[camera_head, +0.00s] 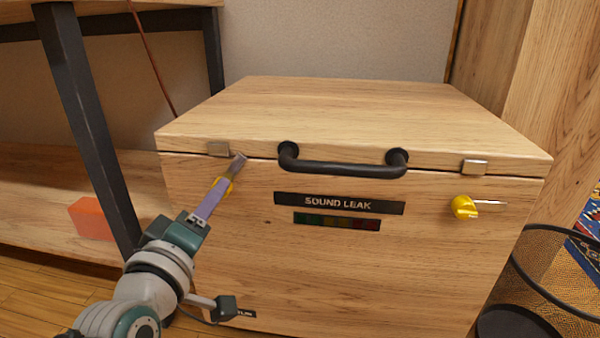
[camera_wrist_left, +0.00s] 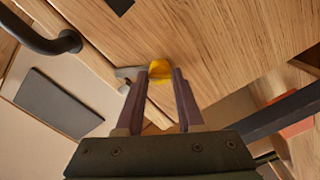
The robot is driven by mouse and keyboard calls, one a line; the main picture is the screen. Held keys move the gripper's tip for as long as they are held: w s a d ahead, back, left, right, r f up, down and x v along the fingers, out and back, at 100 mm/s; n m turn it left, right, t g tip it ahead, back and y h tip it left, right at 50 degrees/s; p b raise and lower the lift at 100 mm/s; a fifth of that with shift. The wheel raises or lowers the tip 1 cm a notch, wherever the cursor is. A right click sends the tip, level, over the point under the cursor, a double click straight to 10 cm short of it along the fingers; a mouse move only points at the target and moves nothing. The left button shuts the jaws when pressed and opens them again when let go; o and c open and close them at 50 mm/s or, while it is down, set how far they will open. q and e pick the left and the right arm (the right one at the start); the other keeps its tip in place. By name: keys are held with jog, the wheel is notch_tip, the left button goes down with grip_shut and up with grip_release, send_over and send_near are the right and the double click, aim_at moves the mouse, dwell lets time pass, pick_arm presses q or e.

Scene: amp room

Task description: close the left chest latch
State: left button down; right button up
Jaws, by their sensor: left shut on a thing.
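The wooden chest (camera_head: 330,240) stands in front of me with its lid (camera_head: 340,110) down. The left latch has a yellow knob (camera_head: 229,184), mostly hidden by my left gripper (camera_head: 225,182). In the left wrist view, the fingers of that gripper (camera_wrist_left: 161,76) are shut on the yellow knob (camera_wrist_left: 160,68). A short metal lever (camera_wrist_left: 128,72) runs from it toward the lid seam. A metal catch (camera_head: 218,149) sits at the lid edge, just left of the fingertips in the head view. The right gripper is out of view.
The right latch (camera_head: 465,207) has its lever pointing right, below another catch (camera_head: 474,167). A black handle (camera_head: 343,168) sticks out at the front middle. A dark table leg (camera_head: 88,120) stands left, and a mesh bin (camera_head: 550,285) at lower right.

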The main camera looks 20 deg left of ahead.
pick_arm(q)
jog(key=shift+n, duration=3.3)
jog(key=c, duration=0.5)
grip_release()
jog(key=p+v, duration=0.3)
jog(key=v, duration=0.7)
jog(key=shift+p, duration=0.3)
jog(key=shift+a, duration=0.1)
